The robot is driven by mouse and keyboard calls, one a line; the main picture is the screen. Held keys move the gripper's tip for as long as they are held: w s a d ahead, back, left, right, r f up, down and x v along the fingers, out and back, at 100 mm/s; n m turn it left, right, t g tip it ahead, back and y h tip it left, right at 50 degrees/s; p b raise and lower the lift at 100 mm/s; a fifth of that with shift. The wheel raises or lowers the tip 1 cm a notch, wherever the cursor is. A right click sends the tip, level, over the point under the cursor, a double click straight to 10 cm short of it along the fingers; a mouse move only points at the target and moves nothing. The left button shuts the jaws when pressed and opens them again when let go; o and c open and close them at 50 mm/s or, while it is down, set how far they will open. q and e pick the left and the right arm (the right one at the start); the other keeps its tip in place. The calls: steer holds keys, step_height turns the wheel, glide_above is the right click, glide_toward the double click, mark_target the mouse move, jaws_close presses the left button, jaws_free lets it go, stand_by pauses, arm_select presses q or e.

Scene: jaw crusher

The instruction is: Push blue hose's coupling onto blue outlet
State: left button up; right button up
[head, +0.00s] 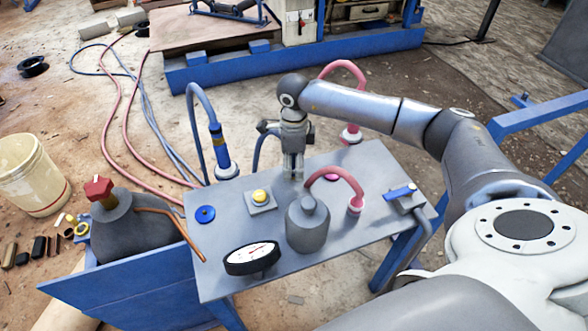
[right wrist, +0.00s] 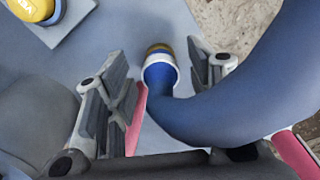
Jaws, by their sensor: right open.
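My right gripper (head: 293,172) points down above the middle of the grey table. In the right wrist view its fingers (right wrist: 165,92) are open. A blue hose (right wrist: 235,90) shows there, ending in a coupling with a white collar (right wrist: 160,64) and a gold end. The coupling lies in the gap between the fingers, not clamped. In the head view part of this hose (head: 260,146) shows behind my gripper; its coupling is hidden. A flat blue ring (head: 205,214) on the table's left may be the blue outlet. My left gripper is not in view.
Another blue hose (head: 199,106) stands in a blue and yellow fitting at the table's back left. A yellow button (head: 260,196), a grey vessel (head: 308,222), a gauge (head: 251,258) and a pink hose (head: 338,174) crowd the table. A blue-handled valve (head: 400,193) is at right.

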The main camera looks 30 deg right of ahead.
steer(key=shift+f, duration=0.55)
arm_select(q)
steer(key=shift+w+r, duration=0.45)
arm_select(e)
steer(key=c, duration=0.5)
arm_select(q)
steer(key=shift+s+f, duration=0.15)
arm_select(e)
steer(key=c, duration=0.6)
steer(key=shift+o, duration=0.2)
